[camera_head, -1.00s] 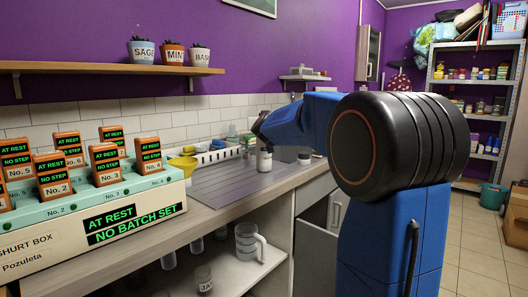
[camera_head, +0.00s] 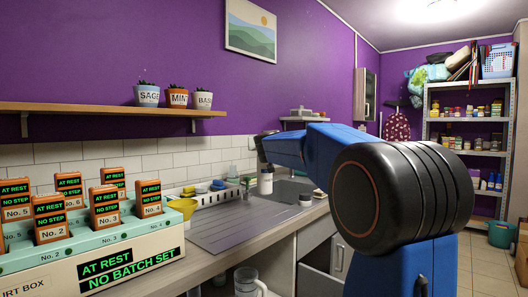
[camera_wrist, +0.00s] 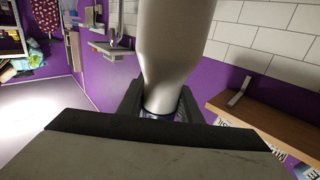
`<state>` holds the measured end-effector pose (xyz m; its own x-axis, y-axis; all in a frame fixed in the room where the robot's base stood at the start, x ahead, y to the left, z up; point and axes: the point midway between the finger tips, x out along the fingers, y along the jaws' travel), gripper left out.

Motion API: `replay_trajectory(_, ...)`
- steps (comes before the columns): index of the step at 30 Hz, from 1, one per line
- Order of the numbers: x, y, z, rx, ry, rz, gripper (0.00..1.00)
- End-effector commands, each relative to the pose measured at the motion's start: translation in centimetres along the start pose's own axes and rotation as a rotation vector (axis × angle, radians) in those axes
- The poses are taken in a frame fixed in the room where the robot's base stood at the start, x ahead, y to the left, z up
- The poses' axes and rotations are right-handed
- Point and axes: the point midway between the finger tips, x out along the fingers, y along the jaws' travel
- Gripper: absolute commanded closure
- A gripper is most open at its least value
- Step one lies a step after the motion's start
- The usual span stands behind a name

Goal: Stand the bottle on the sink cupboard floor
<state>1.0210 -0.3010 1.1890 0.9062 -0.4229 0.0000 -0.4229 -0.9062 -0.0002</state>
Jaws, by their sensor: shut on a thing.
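The bottle (camera_wrist: 172,45) is pale grey and held between the two dark fingers of my gripper (camera_wrist: 160,105) in the wrist view, which looks upside down. Its narrower end and a bluish band sit between the fingers; its far end is out of frame. In the head view, the bottle (camera_head: 266,184) hangs below my gripper (camera_head: 265,160), roughly upright, in front of the tiled wall over the counter. I cannot tell its exact height above the counter. Below the sink (camera_head: 288,192), a dark cupboard opening (camera_head: 315,248) shows beside my arm; its floor is hidden.
The batch box (camera_head: 120,245) stands at left. A jug (camera_head: 247,283) is under the counter. A wall shelf (camera_head: 105,109) holds potted plants.

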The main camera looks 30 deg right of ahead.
Motion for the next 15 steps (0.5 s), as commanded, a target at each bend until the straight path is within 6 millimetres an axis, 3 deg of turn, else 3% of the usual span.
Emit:
replay_trajectory(6, 0.0, 0.0, -1.5, 0.001, 0.001, 0.001, 1.0)
replay_trajectory(15, 0.0, 0.0, -2.2, 0.0, 0.001, 0.0, 1.0)
